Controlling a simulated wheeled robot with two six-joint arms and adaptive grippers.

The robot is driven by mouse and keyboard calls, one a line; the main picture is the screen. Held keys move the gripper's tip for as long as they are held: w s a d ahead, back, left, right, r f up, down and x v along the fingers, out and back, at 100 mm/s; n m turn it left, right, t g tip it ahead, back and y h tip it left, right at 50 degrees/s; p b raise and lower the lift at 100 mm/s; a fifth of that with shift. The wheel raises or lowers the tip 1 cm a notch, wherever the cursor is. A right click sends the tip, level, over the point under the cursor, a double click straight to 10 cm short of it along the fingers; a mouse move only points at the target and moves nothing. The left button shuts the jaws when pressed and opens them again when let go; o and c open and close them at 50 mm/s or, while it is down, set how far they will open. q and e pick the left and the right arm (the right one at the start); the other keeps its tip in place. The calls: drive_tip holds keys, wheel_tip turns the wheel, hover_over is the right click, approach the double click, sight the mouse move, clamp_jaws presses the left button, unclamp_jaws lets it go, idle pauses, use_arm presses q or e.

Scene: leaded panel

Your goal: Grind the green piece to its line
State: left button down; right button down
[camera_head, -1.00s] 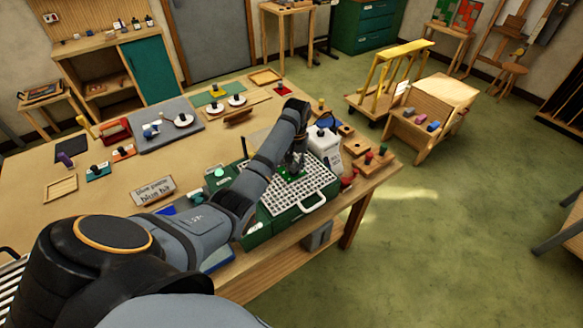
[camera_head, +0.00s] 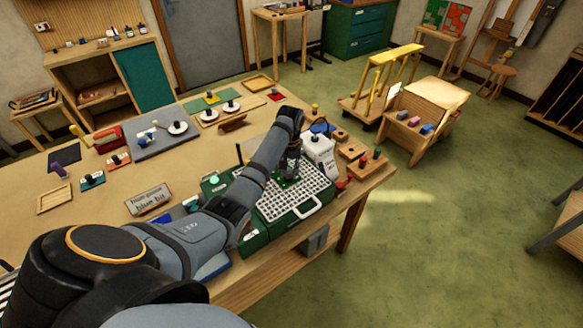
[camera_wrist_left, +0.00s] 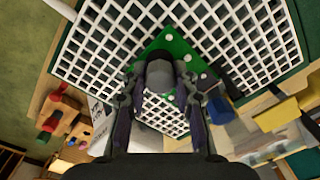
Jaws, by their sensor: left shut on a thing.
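The green piece (camera_wrist_left: 178,43) is a flat plate with white dots. It lies at the white grid top (camera_head: 308,180) of the green grinder box (camera_head: 253,240). My left gripper (camera_head: 286,177) is over the grid, pointing down. In the left wrist view its two fingers (camera_wrist_left: 160,82) are shut on a grey knob (camera_wrist_left: 159,68) on the green piece. A small dark part stands close beside the piece there; I cannot tell whether they touch. The line on the piece cannot be made out. My right gripper is not in view.
A sign (camera_head: 148,199), a grey mat (camera_head: 161,137) and several small knobbed pieces lie further left. The bench front edge is close to the grinder.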

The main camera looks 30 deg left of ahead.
use_arm(q)
drive_tip(key=shift+s+a+p, duration=0.3)
drive_tip(key=shift+s+p, duration=0.3)
drive_tip(key=shift+s, duration=0.15)
drive_tip(key=shift+s+a, duration=0.3)
drive_tip(key=shift+s, duration=0.3)
drive_tip(key=shift+s+a, duration=0.3)
drive_tip(key=shift+s, duration=0.3)
drive_tip(key=shift+w+d+b, duration=0.3)
drive_tip(key=shift+w+b, duration=0.05)
drive_tip(key=shift+w, duration=0.3)
drive_tip(key=shift+w+d+b, duration=0.25)
drive_tip(key=shift+w+b, duration=0.05)
drive_tip(key=shift+w, duration=0.35)
drive_tip(key=shift+w, duration=0.15)
drive_tip(key=shift+w+d+b, duration=0.3)
drive_tip(key=shift+w+b, duration=0.1)
drive_tip(key=shift+w, duration=0.2)
drive_tip(key=shift+w+d+b, duration=0.25)
drive_tip(key=shift+w+b, duration=0.15)
drive_tip(key=shift+w, duration=0.15)
